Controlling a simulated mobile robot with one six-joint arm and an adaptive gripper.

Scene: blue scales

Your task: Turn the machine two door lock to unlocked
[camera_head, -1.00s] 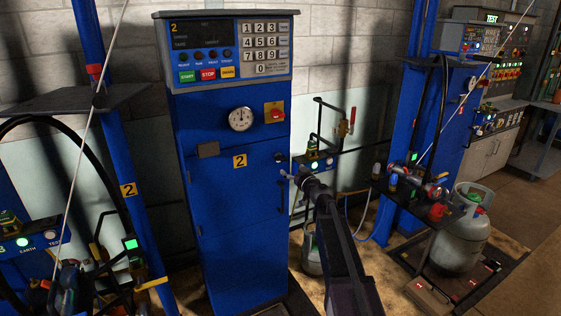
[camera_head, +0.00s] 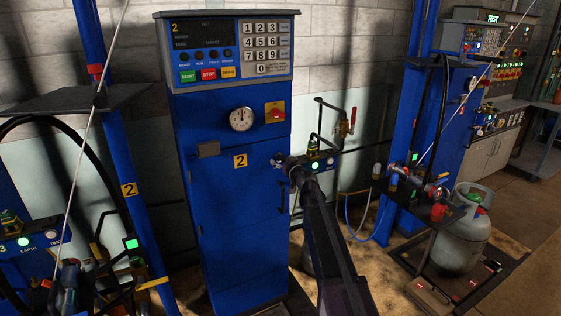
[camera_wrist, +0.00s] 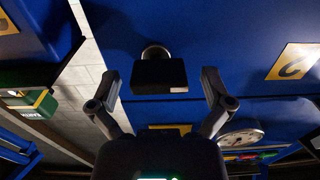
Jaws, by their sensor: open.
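Machine two is a tall blue cabinet (camera_head: 235,215) with a yellow "2" label (camera_head: 240,160) on its door. My gripper (camera_head: 284,161) is at the right edge of that door, level with the label, and hides most of the lock there. In the wrist view the lock shows as a dark block-shaped knob (camera_wrist: 159,73) on a round metal collar. My open fingers are on either side of it, with a gap on both sides. The wrist view is turned over, with the "2" label (camera_wrist: 293,62) at right. I cannot read a lock position mark.
A keypad panel (camera_head: 232,48), a round gauge (camera_head: 241,119) and a red switch on a yellow plate (camera_head: 274,112) are above the door. A black door handle (camera_head: 281,195) is just below my gripper. Pipes with a red-handled valve (camera_head: 351,121) stand to the right.

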